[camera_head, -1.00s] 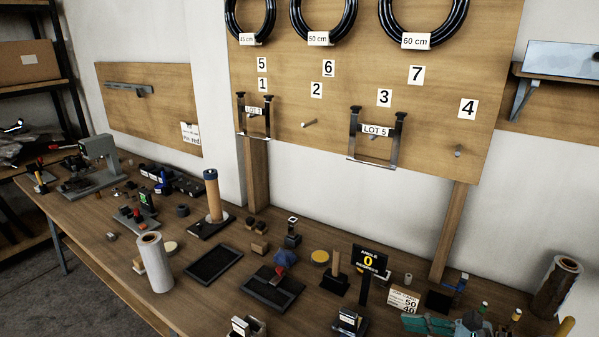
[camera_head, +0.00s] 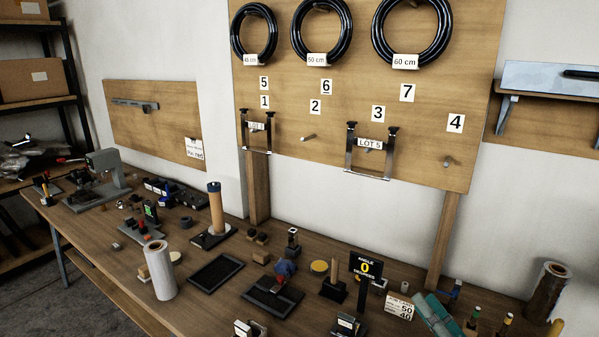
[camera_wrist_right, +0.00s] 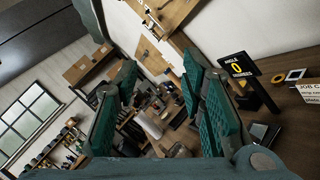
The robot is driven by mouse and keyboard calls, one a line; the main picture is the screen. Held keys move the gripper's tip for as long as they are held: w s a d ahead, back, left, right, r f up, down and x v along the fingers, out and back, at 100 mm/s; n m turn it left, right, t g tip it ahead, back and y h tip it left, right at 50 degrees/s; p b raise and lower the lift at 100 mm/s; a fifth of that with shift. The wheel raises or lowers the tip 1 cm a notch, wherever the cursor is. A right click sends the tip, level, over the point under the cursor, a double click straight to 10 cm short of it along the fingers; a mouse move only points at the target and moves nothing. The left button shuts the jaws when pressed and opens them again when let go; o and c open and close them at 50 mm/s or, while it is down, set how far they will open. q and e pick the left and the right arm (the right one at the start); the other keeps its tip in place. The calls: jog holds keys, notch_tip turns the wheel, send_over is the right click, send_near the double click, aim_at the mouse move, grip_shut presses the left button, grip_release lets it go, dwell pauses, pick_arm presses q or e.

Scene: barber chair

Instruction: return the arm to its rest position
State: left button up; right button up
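My right gripper (camera_head: 435,314) shows at the bottom right of the head view, in front of the bench's right part, with its lower part cut off by the frame. In the right wrist view its two teal-padded fingers (camera_wrist_right: 158,98) stand apart. Nothing is held between them; the bench and room show through the gap. My left gripper is in neither view.
The wooden bench (camera_head: 105,265) is crowded. An angle display (camera_head: 365,268), a price-like card (camera_head: 399,308) and bottles (camera_head: 505,325) are near the right gripper. A pegboard (camera_head: 300,175) with black hoses (camera_head: 410,30) and two hanging metal frames (camera_head: 372,150) stands behind.

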jog(key=s+d+f+m+g+h, duration=0.3)
jog(key=s+d+f+m+h, duration=0.25)
jog(key=m, duration=0.65)
jog(key=s+d+f+m+g+h, duration=0.35)
jog(key=f+m+h, duration=0.45)
jog(key=m, duration=0.4)
jog(key=s+a+f+m+g+y, duration=0.25)
jog(key=s+a+f+g, duration=0.2)
jog(key=s, duration=0.35)
jog(key=s+a+f+m+g+y, duration=0.2)
jog(key=s+a+f+m+g, duration=0.15)
jog(key=s+f, duration=0.35)
jog(key=s+d+f+g+b, duration=0.1)
jog(key=s+f+b, duration=0.15)
jog(key=f, duration=0.95)
jog(key=s+d+f+g+b, duration=0.1)
jog(key=f+b, duration=0.2)
jog(key=f, duration=0.9)
jog(key=s+f+m+g+b, duration=0.1)
jog(key=s+f+b, duration=0.3)
jog(key=s+f, duration=1)
notch_tip(320, 180, down, 4)
jog(key=shift+s+f+b, duration=0.1)
jog(key=shift+s+b, duration=0.2)
jog(key=shift+s, duration=0.05)
